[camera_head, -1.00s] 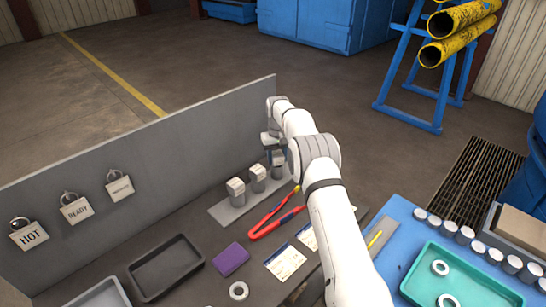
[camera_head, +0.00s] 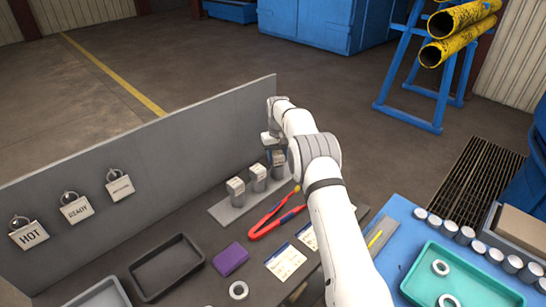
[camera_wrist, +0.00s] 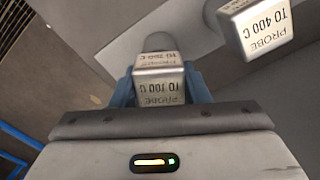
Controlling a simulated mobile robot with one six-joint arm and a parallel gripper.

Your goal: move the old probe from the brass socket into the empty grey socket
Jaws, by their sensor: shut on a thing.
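My gripper (camera_wrist: 160,92) is shut on a pale block-shaped probe head (camera_wrist: 160,86), its blue fingers on both sides. A grey round body (camera_wrist: 158,42) shows beyond the head. In the head view my gripper (camera_head: 277,157) is at the far end of a row on a grey plate (camera_head: 222,214). Two other grey probes with pale heads, a near one (camera_head: 237,190) and a middle one (camera_head: 258,178), stand upright there. One labelled "TO 400 C" (camera_wrist: 258,28) shows in the wrist view. I cannot make out a brass socket or an empty grey socket.
A grey upright panel (camera_head: 150,150) with hanging tags runs behind the row. Red-handled pliers (camera_head: 272,220), a purple block (camera_head: 231,259), cards (camera_head: 285,262) and a dark tray (camera_head: 166,268) lie in front. A teal tray (camera_head: 460,280) is at right.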

